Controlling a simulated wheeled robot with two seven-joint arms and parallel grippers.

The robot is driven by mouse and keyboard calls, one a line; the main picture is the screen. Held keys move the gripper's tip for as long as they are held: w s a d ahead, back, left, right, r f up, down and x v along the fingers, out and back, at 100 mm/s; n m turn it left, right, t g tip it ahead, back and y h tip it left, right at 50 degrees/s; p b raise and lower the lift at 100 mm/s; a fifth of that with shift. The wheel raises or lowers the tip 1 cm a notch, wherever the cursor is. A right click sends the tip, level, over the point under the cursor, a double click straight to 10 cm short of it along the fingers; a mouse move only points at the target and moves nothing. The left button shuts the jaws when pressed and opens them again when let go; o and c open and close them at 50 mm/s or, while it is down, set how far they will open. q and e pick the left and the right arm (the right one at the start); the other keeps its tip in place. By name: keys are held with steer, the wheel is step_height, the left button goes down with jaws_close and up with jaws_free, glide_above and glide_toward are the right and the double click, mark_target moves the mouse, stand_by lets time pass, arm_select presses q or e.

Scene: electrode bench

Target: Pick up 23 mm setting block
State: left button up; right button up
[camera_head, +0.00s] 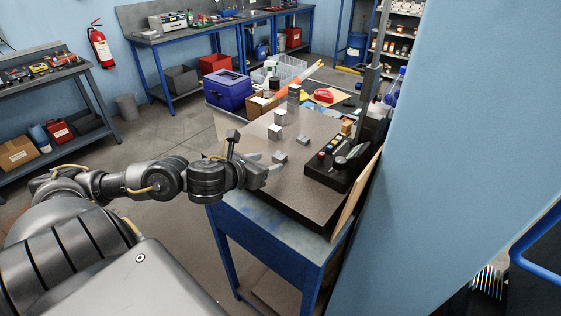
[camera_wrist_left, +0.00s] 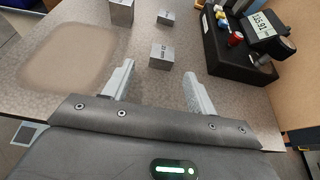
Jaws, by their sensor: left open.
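A small grey metal block (camera_wrist_left: 161,56) with a dark label on its top lies on the bench plate, just beyond and between my fingertips in the left wrist view. The label is too small to read surely as 23 mm. In the head view a small grey block (camera_head: 279,157) sits just ahead of my left gripper (camera_head: 265,164). My left gripper is open and empty, its two fingers apart on either side of the line to the block in the left wrist view (camera_wrist_left: 158,75). My right gripper is not in view.
A black gauge unit with a display (camera_wrist_left: 265,30) stands to the right. The speckled plate (camera_head: 255,140) is otherwise clear around the near block.

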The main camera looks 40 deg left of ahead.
mark_target(277, 157)
arm_select(q)
steer(key=shift+w+r+p, duration=0.1)
steer(key=shift+w+p, duration=0.2)
steer(key=shift+w, duration=0.15)
steer(key=p+x, duration=0.1)
steer(key=x, duration=0.2)
steer(key=shift+w+d, duration=0.1)
steer(key=shift+w, duration=0.2)
steer(key=shift+w+f, duration=0.25)
steer(key=shift+w, duration=0.15)
steer(key=shift+s, duration=0.1)
steer(key=c, duration=1.2)
